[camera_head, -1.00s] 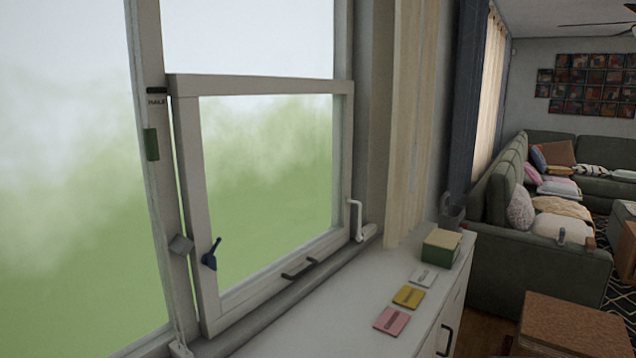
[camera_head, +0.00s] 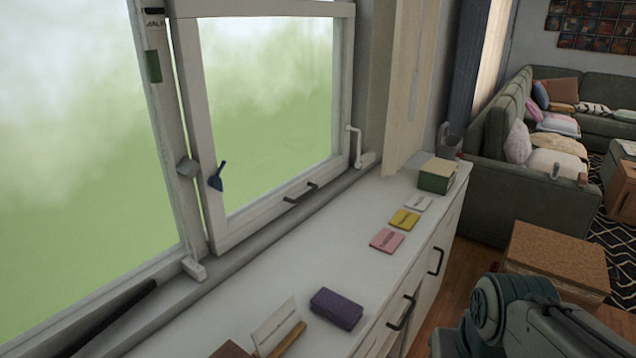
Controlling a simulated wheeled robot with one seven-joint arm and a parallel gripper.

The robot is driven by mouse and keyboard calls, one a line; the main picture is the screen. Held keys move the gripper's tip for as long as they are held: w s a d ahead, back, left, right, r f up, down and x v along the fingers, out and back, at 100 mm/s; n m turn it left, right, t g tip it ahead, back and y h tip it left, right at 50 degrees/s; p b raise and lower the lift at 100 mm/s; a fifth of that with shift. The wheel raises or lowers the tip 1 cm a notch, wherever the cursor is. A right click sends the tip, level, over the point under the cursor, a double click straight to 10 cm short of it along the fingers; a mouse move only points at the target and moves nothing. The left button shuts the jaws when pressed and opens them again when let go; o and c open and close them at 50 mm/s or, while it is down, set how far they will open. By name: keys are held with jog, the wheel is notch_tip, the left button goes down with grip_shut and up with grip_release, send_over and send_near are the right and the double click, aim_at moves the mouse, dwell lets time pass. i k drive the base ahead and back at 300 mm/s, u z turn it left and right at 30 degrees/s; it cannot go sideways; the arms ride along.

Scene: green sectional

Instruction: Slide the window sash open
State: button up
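The window sash (camera_head: 197,140) is a white framed pane in the window at upper left. Its lower rail sits just above the sill, and a narrow gap shows along its left side. A dark pull handle (camera_head: 300,193) is on the lower rail. A white crank-like handle (camera_head: 355,146) is at the lower right corner of the window. My gripper is not in view; only part of my arm shows at lower right.
A white cabinet (camera_head: 300,260) runs below the window. On it are a green box (camera_head: 437,175), pink (camera_head: 387,240), yellow (camera_head: 404,219) and white cards, a purple block (camera_head: 336,308) and a propped card (camera_head: 275,328). A brown ottoman (camera_head: 556,255) and green sofa (camera_head: 545,205) stand at right.

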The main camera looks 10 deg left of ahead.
aim_at(224, 233)
jog(key=k, duration=1.2)
jog(key=z, duration=0.5)
jog(key=i, duration=1.75)
jog(key=u, duration=0.5)
jog(key=i, duration=0.55)
